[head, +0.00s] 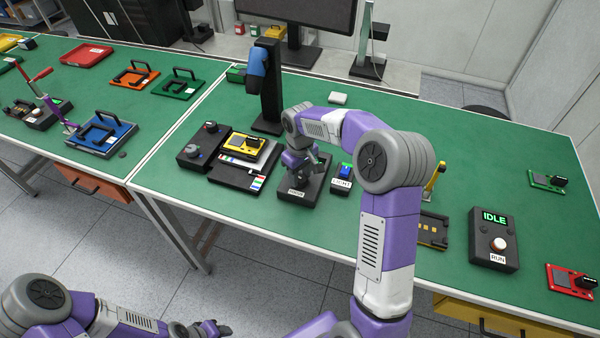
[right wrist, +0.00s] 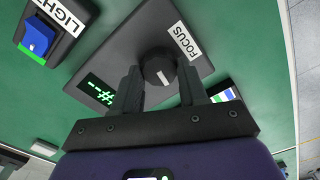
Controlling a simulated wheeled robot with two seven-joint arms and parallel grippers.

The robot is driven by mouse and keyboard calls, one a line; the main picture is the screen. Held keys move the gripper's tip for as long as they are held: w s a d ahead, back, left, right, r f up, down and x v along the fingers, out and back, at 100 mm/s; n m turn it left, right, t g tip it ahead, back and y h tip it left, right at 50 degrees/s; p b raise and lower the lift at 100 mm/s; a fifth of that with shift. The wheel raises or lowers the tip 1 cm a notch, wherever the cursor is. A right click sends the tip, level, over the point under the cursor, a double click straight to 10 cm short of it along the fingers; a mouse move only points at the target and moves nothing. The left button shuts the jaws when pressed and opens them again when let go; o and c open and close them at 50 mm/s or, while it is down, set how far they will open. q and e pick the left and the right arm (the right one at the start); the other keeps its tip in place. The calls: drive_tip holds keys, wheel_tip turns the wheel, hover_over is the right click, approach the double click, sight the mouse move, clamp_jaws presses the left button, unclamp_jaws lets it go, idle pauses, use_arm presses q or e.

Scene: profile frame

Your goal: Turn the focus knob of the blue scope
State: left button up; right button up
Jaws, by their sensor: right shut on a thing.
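The blue scope (head: 257,62) sits on a tall black stand at the back of the green bench. In front of it is a dark control box (head: 314,186) labelled FOCUS; the label also shows in the right wrist view (right wrist: 186,40). On the box is a round black focus knob (right wrist: 157,68) with a white mark, and a small display with green characters (right wrist: 98,92). My right gripper (right wrist: 155,85) is shut on the knob, one finger on each side. In the head view my right gripper largely hides the knob. My left gripper (head: 216,329) hangs low, away from the bench.
Beside the focus box is a LIGHT box with a blue switch (head: 346,169). Left of it are a black platform with a yellow device (head: 243,144) and a dark two-knob box (head: 203,146). An IDLE/RUN box (head: 494,240) stands at the right.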

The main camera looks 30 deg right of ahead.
sight(300, 177)
drive_tip(key=m+p, duration=0.1)
drive_tip(key=m, duration=0.3)
drive_tip(key=shift+m+p, duration=0.4)
drive_tip(key=shift+m, duration=1.3)
drive_tip(key=shift+d, duration=0.1)
drive_tip(key=o, duration=1.1)
drive_tip(key=shift+c, duration=0.2)
wheel_tip(300, 177, up, 8)
drive_tip(key=shift+f+p, duration=0.15)
drive_tip(key=shift+p, duration=0.6)
